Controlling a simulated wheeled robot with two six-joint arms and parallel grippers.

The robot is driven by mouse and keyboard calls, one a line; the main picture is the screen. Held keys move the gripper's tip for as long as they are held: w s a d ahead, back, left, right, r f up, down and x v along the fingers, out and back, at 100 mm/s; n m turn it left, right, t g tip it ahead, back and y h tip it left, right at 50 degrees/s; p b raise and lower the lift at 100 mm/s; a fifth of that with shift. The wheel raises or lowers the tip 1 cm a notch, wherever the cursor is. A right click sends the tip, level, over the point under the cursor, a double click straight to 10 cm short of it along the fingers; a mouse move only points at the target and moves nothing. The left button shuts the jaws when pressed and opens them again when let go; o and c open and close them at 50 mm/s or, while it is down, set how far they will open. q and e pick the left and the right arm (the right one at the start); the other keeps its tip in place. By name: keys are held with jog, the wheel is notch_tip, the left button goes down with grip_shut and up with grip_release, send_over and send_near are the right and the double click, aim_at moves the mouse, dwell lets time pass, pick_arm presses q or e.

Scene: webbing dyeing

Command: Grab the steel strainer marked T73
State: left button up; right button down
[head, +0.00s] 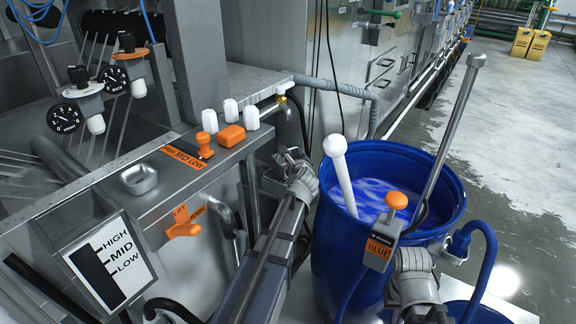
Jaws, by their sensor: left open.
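I cannot read a T73 mark anywhere in the head view. A small steel cup-like dish (139,178) sits on the steel ledge at the left; I cannot tell whether it is a strainer. My left gripper (287,168) is open, between the ledge and the blue drum, well to the right of the dish. I see nothing held in it. A grey jointed part, probably my right arm's wrist (414,282), shows in front of the drum at the lower right. Its fingers cannot be made out.
The blue drum (333,245) holds blue liquid, a white paddle (340,175) and a long steel rod (455,125). A box labelled BLUE (380,248) with an orange knob is at its front. Orange and white knobs (230,136) crowd the ledge's right end. Wet floor (515,140) lies open at right.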

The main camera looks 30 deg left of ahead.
aim_at(296, 149)
pick_arm(q)
jog(key=shift+m, duration=0.5)
jog(key=shift+w+d+r+b+x, duration=0.15)
jog(key=shift+b+x, duration=0.25)
jog(key=shift+x, duration=1)
jog(key=shift+w+d+r+b+x, duration=0.15)
jog(key=shift+b+x, duration=0.2)
jog(key=shift+x, duration=1)
jog(key=shift+w+d+r+b+x, duration=0.15)
jog(key=shift+b+x, duration=0.25)
jog(key=shift+x, duration=1)
jog(key=shift+s+a+r, duration=0.1)
grip_shut()
